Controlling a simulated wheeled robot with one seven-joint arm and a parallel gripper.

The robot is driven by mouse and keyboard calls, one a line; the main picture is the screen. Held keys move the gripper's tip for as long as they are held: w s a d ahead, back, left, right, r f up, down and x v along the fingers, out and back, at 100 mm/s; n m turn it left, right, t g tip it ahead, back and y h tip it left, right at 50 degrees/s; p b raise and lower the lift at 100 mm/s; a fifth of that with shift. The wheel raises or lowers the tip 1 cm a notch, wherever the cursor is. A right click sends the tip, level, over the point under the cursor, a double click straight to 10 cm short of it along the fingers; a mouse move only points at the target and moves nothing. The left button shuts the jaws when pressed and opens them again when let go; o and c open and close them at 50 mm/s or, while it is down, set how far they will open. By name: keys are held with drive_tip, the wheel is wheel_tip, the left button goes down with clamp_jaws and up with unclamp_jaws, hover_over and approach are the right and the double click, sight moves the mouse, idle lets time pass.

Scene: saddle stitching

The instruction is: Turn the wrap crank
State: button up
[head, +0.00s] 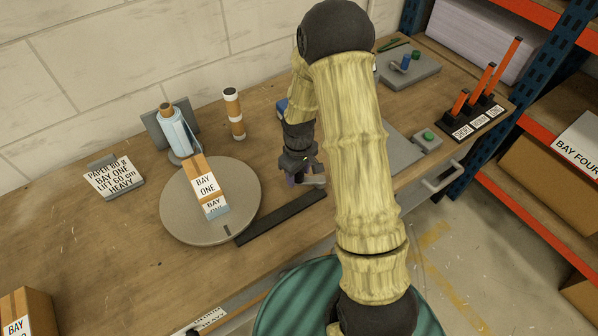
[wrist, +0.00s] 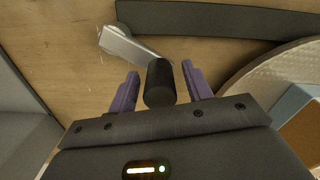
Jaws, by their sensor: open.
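The wrap crank shows in the wrist view as a silver crank arm (wrist: 122,45) with an upright black handle (wrist: 158,88). The purple fingers of my gripper (wrist: 160,78) are open, one on each side of the black handle, with a visible gap on both sides. In the head view my gripper (head: 304,178) is low over the bench beside the crank arm (head: 316,182), and my arm hides part of that area. The round turntable (head: 239,178) carries a box labelled BAY ONE (head: 208,187).
A black bar (head: 280,217) runs from the turntable toward the crank. A blue film roll (head: 175,132) and an orange-and-white roll (head: 234,113) stand behind. A green-button box (head: 428,138) and a tool rack (head: 480,112) stand at the right.

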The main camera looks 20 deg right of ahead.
clamp_jaws()
drive_tip(key=shift+w+d, duration=0.2)
idle(0.3)
